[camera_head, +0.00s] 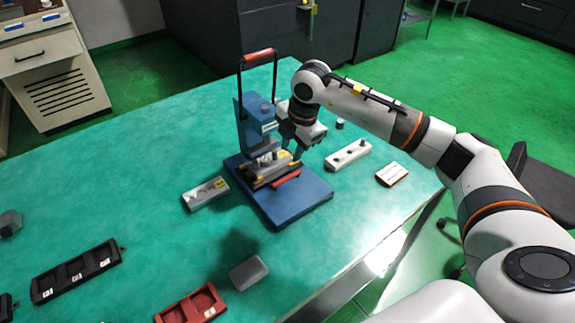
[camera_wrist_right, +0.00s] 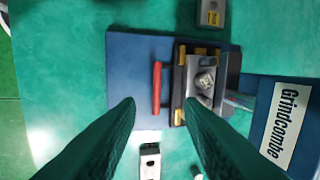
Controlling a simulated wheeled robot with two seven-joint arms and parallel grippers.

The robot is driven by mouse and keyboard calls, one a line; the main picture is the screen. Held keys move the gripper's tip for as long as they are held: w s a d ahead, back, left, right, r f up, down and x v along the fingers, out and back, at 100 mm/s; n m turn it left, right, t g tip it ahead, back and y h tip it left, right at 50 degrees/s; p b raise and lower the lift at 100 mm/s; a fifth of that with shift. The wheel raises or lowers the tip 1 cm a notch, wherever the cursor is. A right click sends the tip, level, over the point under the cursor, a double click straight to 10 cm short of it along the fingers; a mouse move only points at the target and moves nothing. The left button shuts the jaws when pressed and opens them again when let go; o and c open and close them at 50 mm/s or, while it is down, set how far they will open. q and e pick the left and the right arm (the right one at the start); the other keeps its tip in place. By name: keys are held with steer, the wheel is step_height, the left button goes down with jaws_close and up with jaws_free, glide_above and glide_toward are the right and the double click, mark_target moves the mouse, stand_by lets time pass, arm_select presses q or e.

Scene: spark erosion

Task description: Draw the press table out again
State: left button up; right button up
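The blue press (camera_head: 250,124) stands on its blue base plate (camera_head: 305,203), its red-gripped lever raised. The press table (camera_head: 261,182), with yellow pieces at its edges, sits at the press head; I cannot tell how far in it is. Its red handle (camera_head: 287,179) faces the front. In the wrist view the table (camera_wrist_right: 196,58) carries a silver round part, and the red handle (camera_wrist_right: 157,88) lies just beyond and between my fingertips. My right gripper (camera_head: 298,150) is open, beside the press and above the handle; its tips (camera_wrist_right: 160,106) do not visibly hold it. My left gripper is out of view.
A grey fixture (camera_head: 206,193) lies left of the base. A white block (camera_head: 348,155) and a small orange-edged box (camera_head: 391,174) lie to the right. A black tray (camera_head: 78,270), a red tray (camera_head: 190,305) and a grey block (camera_head: 249,272) lie in front. Table between is clear.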

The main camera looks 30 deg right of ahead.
mark_target(291, 175)
steer(key=shift+m+h, duration=0.3)
steer(key=x, duration=0.3)
steer(key=d+p+x, duration=0.1)
steer(key=x, duration=0.3)
steer(key=p+x, duration=0.1)
steer(key=x, duration=0.3)
steer(key=shift+s+d+f, duration=0.1)
steer(key=shift+d+f, duration=0.15)
steer(key=shift+d, duration=0.05)
steer(key=shift+c, duration=0.5)
jaws_close()
